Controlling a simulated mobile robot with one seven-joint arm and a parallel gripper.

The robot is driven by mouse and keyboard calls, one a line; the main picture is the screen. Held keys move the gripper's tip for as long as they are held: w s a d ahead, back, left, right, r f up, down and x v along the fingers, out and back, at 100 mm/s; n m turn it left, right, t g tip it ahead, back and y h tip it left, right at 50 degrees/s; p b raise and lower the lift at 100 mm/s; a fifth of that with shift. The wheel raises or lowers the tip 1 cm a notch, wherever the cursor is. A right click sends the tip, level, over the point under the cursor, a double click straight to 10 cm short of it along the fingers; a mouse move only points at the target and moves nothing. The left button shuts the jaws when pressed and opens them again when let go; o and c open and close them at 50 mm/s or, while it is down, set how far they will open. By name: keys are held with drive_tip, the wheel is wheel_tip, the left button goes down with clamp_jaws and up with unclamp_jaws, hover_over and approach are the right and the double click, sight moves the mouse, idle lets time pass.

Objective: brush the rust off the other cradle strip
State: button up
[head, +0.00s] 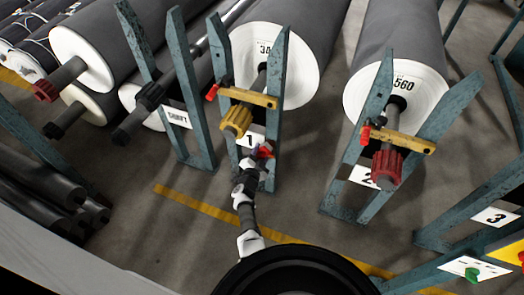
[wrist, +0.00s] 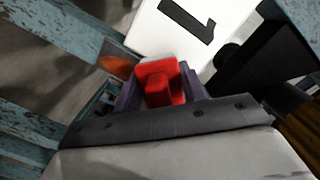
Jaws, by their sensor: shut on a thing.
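My gripper (head: 262,153) is at the front of cradle 1 (head: 273,100), beside its white number plate and below the yellow bar. In the wrist view its purple fingers are shut on a red thing (wrist: 161,84) with a pale top edge, perhaps the brush. Its bristles cannot be made out. A blurred orange-brown patch (wrist: 115,66), possibly rust, shows just left of the fingers, close to worn blue-green cradle steel (wrist: 97,112). Whether the held thing touches the cradle cannot be told. No clear rust strip shows in the head view.
Cradle 2 (head: 368,112) stands to the right with a grey roll, a yellow bar (head: 403,141) and a red shaft end. Dark rolls (head: 45,185) lie at left. The floor between cradles is clear.

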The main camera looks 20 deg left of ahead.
drive_tip(key=shift+s+p, duration=1.3)
drive_tip(key=shift+s, duration=1.3)
drive_tip(key=s+p, duration=0.1)
drive_tip(key=s, duration=0.2)
drive_tip(key=shift+a, duration=0.1)
